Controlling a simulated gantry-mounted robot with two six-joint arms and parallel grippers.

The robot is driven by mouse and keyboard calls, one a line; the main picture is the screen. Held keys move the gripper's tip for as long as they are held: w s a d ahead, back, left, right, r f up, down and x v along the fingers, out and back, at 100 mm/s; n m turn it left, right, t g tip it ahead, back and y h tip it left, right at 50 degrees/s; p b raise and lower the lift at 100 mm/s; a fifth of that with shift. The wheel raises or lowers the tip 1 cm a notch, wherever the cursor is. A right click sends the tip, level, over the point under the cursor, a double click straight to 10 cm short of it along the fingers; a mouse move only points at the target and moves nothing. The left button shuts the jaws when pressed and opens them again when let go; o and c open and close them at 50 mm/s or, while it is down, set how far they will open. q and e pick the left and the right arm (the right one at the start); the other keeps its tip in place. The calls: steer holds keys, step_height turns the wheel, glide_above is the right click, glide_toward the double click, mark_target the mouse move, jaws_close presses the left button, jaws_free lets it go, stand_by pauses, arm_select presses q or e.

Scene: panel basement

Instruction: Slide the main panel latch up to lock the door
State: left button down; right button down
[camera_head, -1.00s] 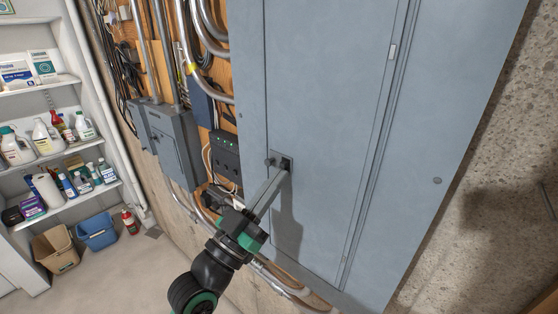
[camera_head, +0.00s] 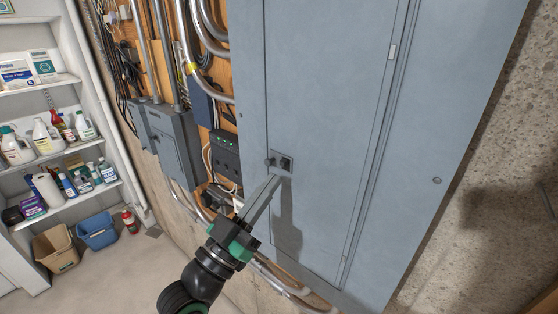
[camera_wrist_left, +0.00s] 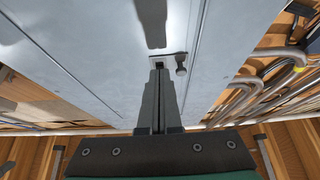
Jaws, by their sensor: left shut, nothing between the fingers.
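The main panel (camera_head: 330,120) is a large grey metal cabinet with its door closed flat. Its latch (camera_head: 286,163) is a small dark slider in a plate on the door's left edge, with a round knob (camera_head: 270,162) beside it. In the left wrist view the latch plate (camera_wrist_left: 172,60) is partly hidden behind my fingers. My left gripper (camera_head: 277,178) is shut and empty, its fingertips just below the latch. In the left wrist view its fingers (camera_wrist_left: 159,75) point at the plate; I cannot tell whether they touch it. My right gripper is not in view.
Grey boxes (camera_head: 172,145) and conduits are on the wooden board left of the panel. Shelves with bottles (camera_head: 75,128) stand further left, above a brown bin (camera_head: 55,250) and a blue bin (camera_head: 97,232). The concrete wall (camera_head: 490,150) is at the right.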

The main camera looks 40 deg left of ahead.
arm_select(q)
steer(key=s, duration=0.5)
steer(key=shift+d+p, duration=0.15)
steer(key=shift+p, duration=0.15)
